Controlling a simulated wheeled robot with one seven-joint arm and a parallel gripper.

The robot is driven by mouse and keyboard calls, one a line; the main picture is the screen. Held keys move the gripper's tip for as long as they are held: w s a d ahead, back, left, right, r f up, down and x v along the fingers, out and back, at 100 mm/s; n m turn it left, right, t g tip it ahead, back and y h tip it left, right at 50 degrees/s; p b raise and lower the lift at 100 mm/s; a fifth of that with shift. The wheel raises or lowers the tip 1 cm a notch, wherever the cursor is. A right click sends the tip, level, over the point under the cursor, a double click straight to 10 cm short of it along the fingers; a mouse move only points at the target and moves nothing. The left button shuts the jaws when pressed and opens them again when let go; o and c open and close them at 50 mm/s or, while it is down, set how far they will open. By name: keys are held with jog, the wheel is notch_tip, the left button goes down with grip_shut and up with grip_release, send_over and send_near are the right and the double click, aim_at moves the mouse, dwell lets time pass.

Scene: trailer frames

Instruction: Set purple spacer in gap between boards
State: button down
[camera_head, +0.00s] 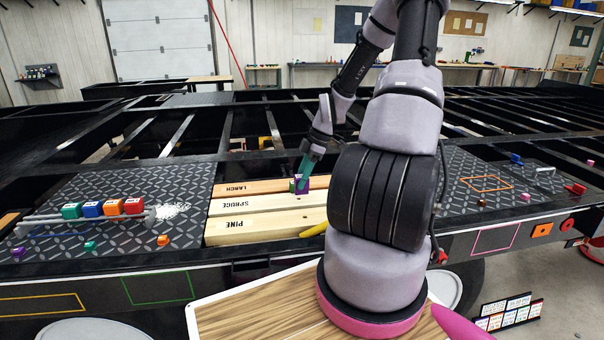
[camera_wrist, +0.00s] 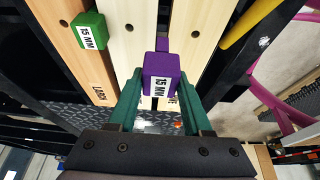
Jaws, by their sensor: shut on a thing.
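The purple spacer (camera_wrist: 158,72), marked 15 MM, is held between the green fingers of my gripper (camera_wrist: 158,100). In the head view my gripper (camera_head: 304,172) points down over the boards, with the purple spacer (camera_head: 299,183) at its tips. The larch (camera_head: 250,188), spruce (camera_head: 275,203) and pine (camera_head: 285,223) boards lie side by side. In the wrist view the spacer is over the line between the middle board (camera_wrist: 130,35) and the right board (camera_wrist: 200,35). I cannot tell whether it is in the gap. A green spacer (camera_wrist: 88,30) sits between the left and middle boards.
A yellow object (camera_head: 314,230) lies by the pine board's near edge. Small colored pieces lie on the right tread plate (camera_head: 465,205). Open frame beams lie behind the boards.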

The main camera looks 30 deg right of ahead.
aim_at(304, 193)
jog(key=shift+f, duration=1.95)
jog(key=shift+f, duration=1.9)
jog(key=shift+c, duration=1.3)
grip_release()
jog(key=v, duration=1)
jog(key=shift+r, duration=0.4)
jog(key=shift+s+d, duration=0.1)
